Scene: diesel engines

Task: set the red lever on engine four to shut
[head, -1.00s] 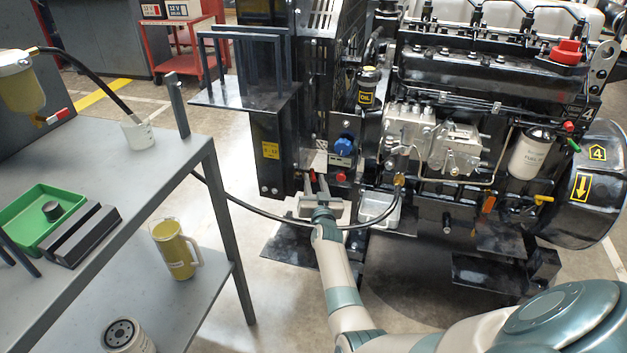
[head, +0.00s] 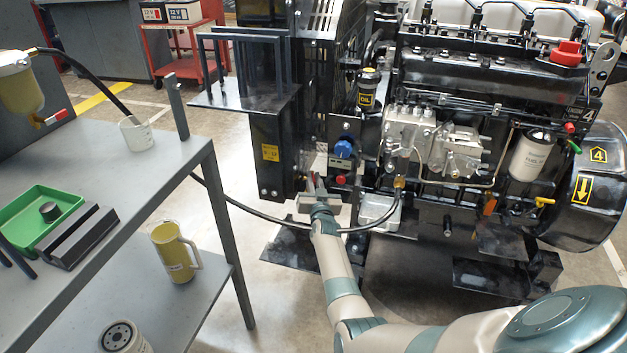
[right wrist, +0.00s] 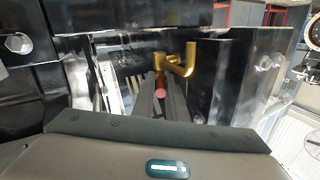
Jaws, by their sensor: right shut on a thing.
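Engine four (head: 480,75) is the dark engine at the right of the head view, with a yellow "4" label (head: 598,155) on its round housing. My right gripper (head: 314,184) is low at the front left of the engine, beside a dark upright panel. In the right wrist view its two dark fingers (right wrist: 161,84) are shut on the red lever (right wrist: 160,94), of which only a small red end shows between them. A brass valve body (right wrist: 178,66) with a bent pipe is just beyond the fingertips. The fingers hide most of the lever. My left gripper is not in view.
A red button (head: 340,180) and a blue knob (head: 343,149) sit close to the right gripper. A black hose (head: 262,217) runs across by the gripper's wrist. A grey bench (head: 150,175) with a green tray (head: 38,212) stands at the left.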

